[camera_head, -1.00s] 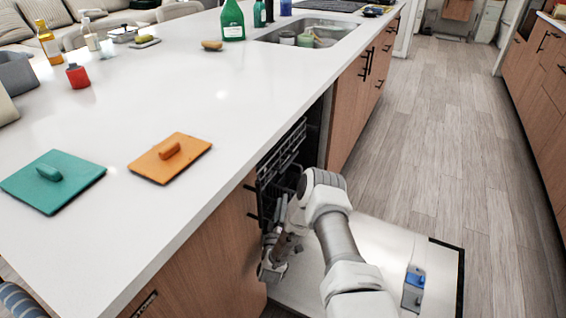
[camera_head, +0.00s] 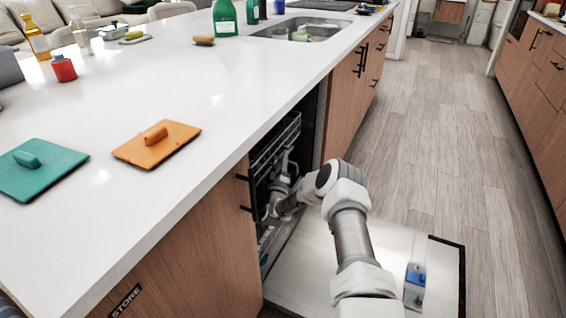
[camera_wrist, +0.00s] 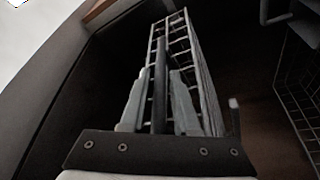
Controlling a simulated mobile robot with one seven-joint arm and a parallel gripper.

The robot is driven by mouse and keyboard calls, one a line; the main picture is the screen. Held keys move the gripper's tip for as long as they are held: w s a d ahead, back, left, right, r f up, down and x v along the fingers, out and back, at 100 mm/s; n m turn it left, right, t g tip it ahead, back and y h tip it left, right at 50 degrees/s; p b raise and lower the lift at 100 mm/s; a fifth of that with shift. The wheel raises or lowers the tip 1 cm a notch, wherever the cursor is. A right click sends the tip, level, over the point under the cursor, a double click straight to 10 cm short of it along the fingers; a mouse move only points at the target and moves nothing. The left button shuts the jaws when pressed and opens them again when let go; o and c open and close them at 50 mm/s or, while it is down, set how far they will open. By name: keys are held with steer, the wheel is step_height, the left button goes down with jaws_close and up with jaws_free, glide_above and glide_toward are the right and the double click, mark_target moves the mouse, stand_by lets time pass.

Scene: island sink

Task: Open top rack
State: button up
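The dishwasher under the counter is open, its door (camera_head: 385,258) folded down flat. The top rack (camera_head: 277,145) shows as wire bars inside the dark opening at the counter's edge. My arm reaches into the opening, and my gripper is mostly hidden there in the head view. In the wrist view, my gripper (camera_wrist: 159,72) has two pale fingers apart, pointing along a wire rack wall (camera_wrist: 180,45). A dark bar (camera_wrist: 160,85) shows between the fingers. I cannot tell whether the fingers touch the rack.
A blue and grey detergent compartment (camera_head: 415,285) sits on the door. The counter above holds an orange board (camera_head: 175,140), a teal board (camera_head: 60,165) and a sink (camera_head: 300,30). Wooden cabinets (camera_head: 350,95) stand beyond the dishwasher. The floor (camera_head: 440,140) on the right is clear.

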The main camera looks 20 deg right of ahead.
steer(key=shift+w+d+r, duration=0.1)
steer(key=shift+w, duration=0.15)
jaws_close()
stand_by(1.4)
